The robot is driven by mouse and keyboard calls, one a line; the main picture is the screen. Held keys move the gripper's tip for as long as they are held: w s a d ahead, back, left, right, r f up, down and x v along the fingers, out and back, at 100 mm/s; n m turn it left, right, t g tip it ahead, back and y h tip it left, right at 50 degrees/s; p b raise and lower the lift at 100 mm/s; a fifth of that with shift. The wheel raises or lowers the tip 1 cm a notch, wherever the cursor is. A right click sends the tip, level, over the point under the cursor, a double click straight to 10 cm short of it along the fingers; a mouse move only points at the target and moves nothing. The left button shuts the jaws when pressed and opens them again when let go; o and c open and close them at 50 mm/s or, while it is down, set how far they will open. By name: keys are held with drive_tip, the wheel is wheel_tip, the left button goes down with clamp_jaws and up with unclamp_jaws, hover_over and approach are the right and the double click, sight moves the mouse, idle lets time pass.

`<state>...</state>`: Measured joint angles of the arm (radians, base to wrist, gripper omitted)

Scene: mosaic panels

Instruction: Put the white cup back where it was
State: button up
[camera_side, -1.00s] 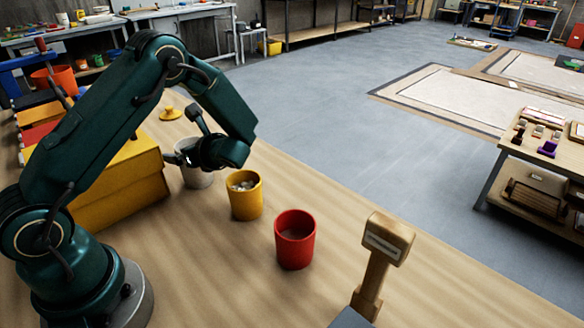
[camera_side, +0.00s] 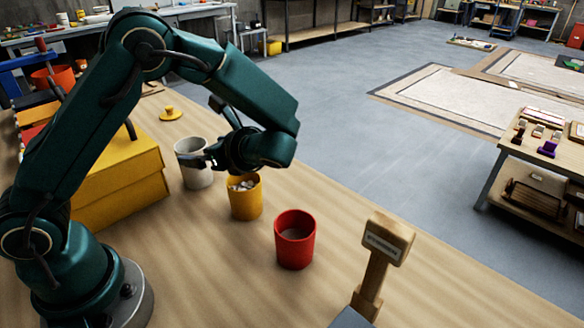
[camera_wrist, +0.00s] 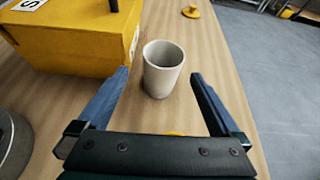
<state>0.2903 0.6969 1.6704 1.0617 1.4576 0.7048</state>
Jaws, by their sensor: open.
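The white cup (camera_side: 196,164) stands upright on the wooden table, to the left of a yellow cup (camera_side: 246,200). In the wrist view the white cup (camera_wrist: 162,70) stands ahead of my gripper (camera_wrist: 160,90), its mouth facing up and its inside looking empty. My gripper is open, with one finger low on each side of the picture and a clear gap to the cup. In the side view my gripper (camera_side: 208,160) is close to the cup's right side and above the yellow cup; its fingers are hard to make out there.
The yellow cup holds pale pieces. A red cup (camera_side: 295,240) stands to its right. A yellow box (camera_side: 125,185) is left of the white cup. A small yellow knob-like piece (camera_side: 170,113) lies behind it. A wooden post (camera_side: 380,265) stands at front right.

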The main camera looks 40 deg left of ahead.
drive_tip(key=s+d+r+n+t+h, duration=0.2)
drive_tip(key=s+d+n+h, duration=0.3)
drive_tip(key=n, duration=0.3)
drive_tip(key=s+d+r+n+t+h, duration=0.3)
drive_tip(key=s+d+n+h, duration=0.3)
drive_tip(key=d+n+h, duration=0.2)
drive_tip(key=shift+s+d+r+n+t, duration=0.15)
drive_tip(key=shift+r+n+t, duration=0.25)
drive_tip(key=shift+n, duration=0.4)
